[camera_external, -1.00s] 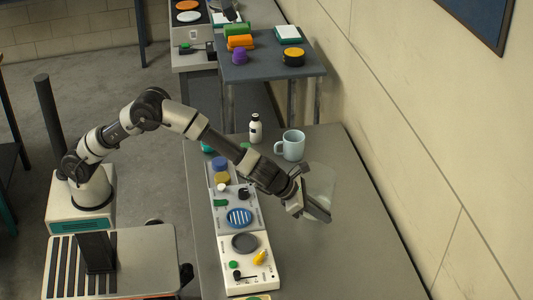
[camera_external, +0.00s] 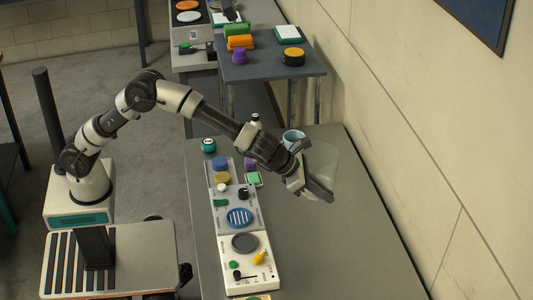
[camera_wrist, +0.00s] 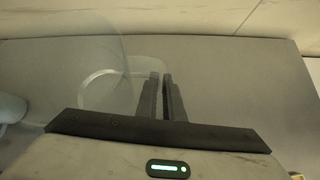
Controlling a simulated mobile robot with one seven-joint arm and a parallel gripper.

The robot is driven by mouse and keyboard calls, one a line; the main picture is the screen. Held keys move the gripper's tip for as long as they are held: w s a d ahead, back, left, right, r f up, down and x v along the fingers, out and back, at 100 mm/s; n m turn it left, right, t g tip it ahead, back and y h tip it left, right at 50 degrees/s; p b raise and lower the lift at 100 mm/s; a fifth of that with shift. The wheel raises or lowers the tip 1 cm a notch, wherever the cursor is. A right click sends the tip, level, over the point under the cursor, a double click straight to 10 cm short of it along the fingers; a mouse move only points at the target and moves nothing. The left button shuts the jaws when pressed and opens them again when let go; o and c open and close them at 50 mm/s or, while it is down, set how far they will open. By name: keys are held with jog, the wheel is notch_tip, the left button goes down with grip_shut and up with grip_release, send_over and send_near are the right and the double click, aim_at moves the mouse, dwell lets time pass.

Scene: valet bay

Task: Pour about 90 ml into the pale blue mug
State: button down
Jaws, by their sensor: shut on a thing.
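My gripper (camera_external: 312,188) is shut on a clear, see-through jug (camera_external: 324,163) and holds it over the right part of the table. In the wrist view the fingers (camera_wrist: 161,90) close on the jug's handle, and the clear body (camera_wrist: 95,65) is to their left. Any liquid in it cannot be made out. The pale blue mug (camera_external: 292,135) stands on the table behind my wrist, partly hidden by it. A pale rounded edge at the left of the wrist view, likely the mug (camera_wrist: 9,108), is cut off by the frame.
Panels with knobs and discs (camera_external: 262,243) run along the table's left side. A wall (camera_external: 430,150) rises at the right. The table's front right is clear.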

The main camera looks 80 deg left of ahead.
aim_at(331, 180)
jog(key=shift+w+r, duration=0.1)
jog(key=shift+r, duration=0.55)
jog(key=shift+n+y, duration=0.7)
jog(key=shift+n, duration=0.2)
jog(key=w+a+f+p, duration=0.1)
jog(key=a+p, duration=0.1)
jog(key=w+a+f+p, duration=0.1)
jog(key=a+p, duration=0.1)
jog(key=p, duration=0.1)
jog(key=w+a+f+p, duration=0.1)
jog(key=w+a+p, duration=0.1)
jog(key=a+p, duration=0.1)
jog(key=shift+n+y, duration=0.4)
jog(key=shift+n, duration=0.2)
jog(key=a+f+p, duration=0.2)
jog(key=w+a+f+p, duration=0.1)
jog(key=a+f+p, duration=0.2)
jog(key=shift+w+a+f, duration=0.1)
jog(key=shift+a+f, duration=0.15)
jog(key=shift+a+r, duration=0.15)
